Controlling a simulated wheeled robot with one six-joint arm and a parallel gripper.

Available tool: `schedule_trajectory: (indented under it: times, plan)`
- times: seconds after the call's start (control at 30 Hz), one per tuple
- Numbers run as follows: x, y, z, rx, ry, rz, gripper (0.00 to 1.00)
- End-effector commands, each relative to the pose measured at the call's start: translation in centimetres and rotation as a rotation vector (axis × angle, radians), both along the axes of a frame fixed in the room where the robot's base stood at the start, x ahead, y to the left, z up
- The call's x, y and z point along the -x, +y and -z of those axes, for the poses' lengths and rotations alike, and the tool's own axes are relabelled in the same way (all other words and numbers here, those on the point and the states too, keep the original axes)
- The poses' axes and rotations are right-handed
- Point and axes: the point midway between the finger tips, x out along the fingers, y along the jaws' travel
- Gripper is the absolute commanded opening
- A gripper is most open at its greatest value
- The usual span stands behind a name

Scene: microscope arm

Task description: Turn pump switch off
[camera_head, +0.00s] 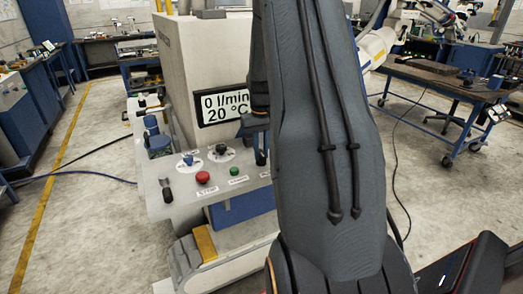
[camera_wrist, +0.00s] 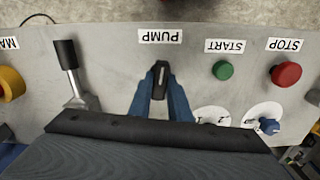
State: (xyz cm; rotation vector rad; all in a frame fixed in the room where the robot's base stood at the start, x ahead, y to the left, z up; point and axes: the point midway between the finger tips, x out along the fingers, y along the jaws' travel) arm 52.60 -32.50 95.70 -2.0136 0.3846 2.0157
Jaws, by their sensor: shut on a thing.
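The pump switch (camera_wrist: 160,77) is a small dark lever under the upside-down PUMP label (camera_wrist: 160,36) on the grey panel. My gripper (camera_wrist: 160,88) is shut on it, with a blue finger on either side. The switch's base is hidden by the fingers, and I cannot tell which way it is set. In the head view my gripper (camera_head: 260,158) shows at the panel's right end, partly behind my arm. The pump switch is hidden there. The display (camera_head: 222,107) reads 0 l/min and 20 °C.
Close beside are a black-gripped lever (camera_wrist: 66,55), a green START button (camera_wrist: 223,70), a red STOP button (camera_wrist: 286,74) and a blue knob (camera_wrist: 269,126). A wheeled workbench (camera_head: 440,85) stands at the right; open floor lies left.

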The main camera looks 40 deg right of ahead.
Motion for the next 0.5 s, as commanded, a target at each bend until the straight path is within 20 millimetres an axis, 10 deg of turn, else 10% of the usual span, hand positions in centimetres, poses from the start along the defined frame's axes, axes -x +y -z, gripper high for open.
schedule_trajectory:
  times: [0.5]
  plan:
    - [-0.11,-0.11,-0.19,0.002,-0.003,-0.156,0.00]
